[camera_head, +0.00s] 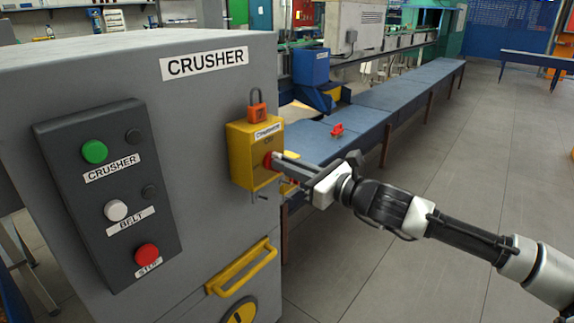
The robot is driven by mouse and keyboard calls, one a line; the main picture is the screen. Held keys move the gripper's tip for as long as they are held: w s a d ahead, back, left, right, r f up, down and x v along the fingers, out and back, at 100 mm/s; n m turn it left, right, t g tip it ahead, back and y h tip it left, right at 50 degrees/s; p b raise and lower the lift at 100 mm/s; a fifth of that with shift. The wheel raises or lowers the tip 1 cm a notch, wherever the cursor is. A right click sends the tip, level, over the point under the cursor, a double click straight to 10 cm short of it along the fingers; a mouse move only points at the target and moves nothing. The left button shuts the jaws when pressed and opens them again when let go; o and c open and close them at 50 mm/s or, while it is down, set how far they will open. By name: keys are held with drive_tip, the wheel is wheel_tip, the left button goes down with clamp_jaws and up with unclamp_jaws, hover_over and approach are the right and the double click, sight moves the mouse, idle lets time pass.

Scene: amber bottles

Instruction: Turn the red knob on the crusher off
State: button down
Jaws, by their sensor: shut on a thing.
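The crusher (236,110) is a large grey cabinet on the left with a "CRUSHER" label near its top edge. A yellow box (240,150) is mounted on its front, with its own small label. The red knob (267,161) is on this box, partly hidden by my gripper (275,160). My gripper comes in from the right and its fingers are closed on the red knob. The knob's exact angle is too small and too covered to read.
An orange padlock (258,112) sits on top of the yellow box. A dark button panel (110,190) is on the left, and a yellow handle (240,270) is below. A blue table (400,95) with a small red object (337,130) runs behind. The floor at right is clear.

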drive_tip(key=shift+s+a+f+n, duration=0.1)
drive_tip(key=shift+f+n, duration=0.05)
drive_tip(key=shift+n, duration=4.2)
drive_tip(key=shift+s+a+f+n, duration=0.1)
drive_tip(key=shift+f+n, duration=0.05)
drive_tip(key=shift+n, duration=4.2)
drive_tip(key=shift+b, duration=0.3)
drive_tip(key=c, duration=1.8)
unclamp_jaws()
drive_tip(key=shift+d, duration=0.2)
